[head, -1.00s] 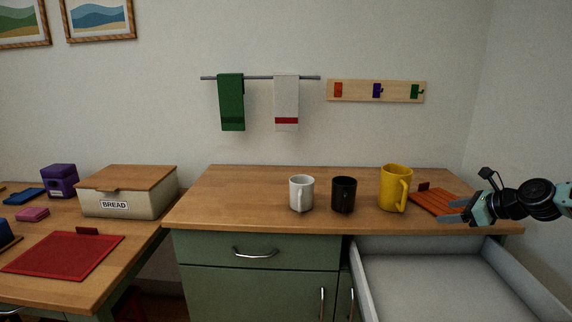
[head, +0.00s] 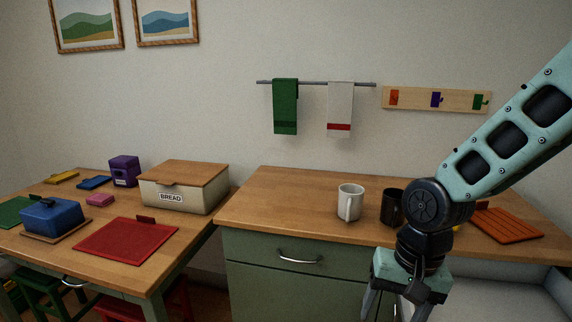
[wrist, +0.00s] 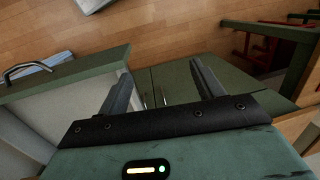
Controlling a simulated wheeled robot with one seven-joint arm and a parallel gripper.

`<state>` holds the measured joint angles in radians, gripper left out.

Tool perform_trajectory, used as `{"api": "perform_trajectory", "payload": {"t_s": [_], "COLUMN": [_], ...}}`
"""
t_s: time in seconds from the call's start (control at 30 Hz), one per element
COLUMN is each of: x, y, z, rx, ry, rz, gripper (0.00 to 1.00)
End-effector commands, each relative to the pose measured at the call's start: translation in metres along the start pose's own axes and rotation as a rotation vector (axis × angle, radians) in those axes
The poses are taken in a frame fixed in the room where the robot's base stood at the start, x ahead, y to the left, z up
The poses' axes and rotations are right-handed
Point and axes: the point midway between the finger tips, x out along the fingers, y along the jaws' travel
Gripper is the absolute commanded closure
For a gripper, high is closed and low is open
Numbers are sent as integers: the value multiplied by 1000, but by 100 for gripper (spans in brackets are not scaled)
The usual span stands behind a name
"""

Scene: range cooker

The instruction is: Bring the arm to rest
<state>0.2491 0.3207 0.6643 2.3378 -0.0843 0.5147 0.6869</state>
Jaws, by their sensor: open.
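My gripper (head: 392,305) hangs at the lower right of the head view, pointing down in front of the green cabinet (head: 285,285). My arm reaches down to it from the upper right. In the wrist view my gripper (wrist: 160,88) shows its two fingers spread apart with nothing between them. Beyond the fingers are the cabinet front and the wooden floor (wrist: 160,40). The open drawer (head: 500,290) lies to the right of my gripper, partly hidden by my arm. It also shows at the left of the wrist view (wrist: 75,70).
A white mug (head: 350,203) and a black mug (head: 391,208) stand on the counter. My arm nearly hides a yellow mug. An orange-red slatted board (head: 508,225) lies at the right. A bread box (head: 185,190) and red mat (head: 125,240) are on the left table.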

Motion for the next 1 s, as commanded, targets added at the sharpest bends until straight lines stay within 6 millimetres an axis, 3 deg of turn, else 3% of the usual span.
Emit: {"api": "perform_trajectory", "payload": {"t_s": [0.03,0.2,0.43,0.6,1.0], "x": [-8,-29,-49,-54,-54], "y": [-7,-15,-14,-12,-11], "z": [20,80,138,155,156], "rx": [-110,-445,-785,-886,-896], "ry": [8,11,8,5,3], "rz": [30,94,115,112,111], "gripper": [33,33,33,33,33]}}
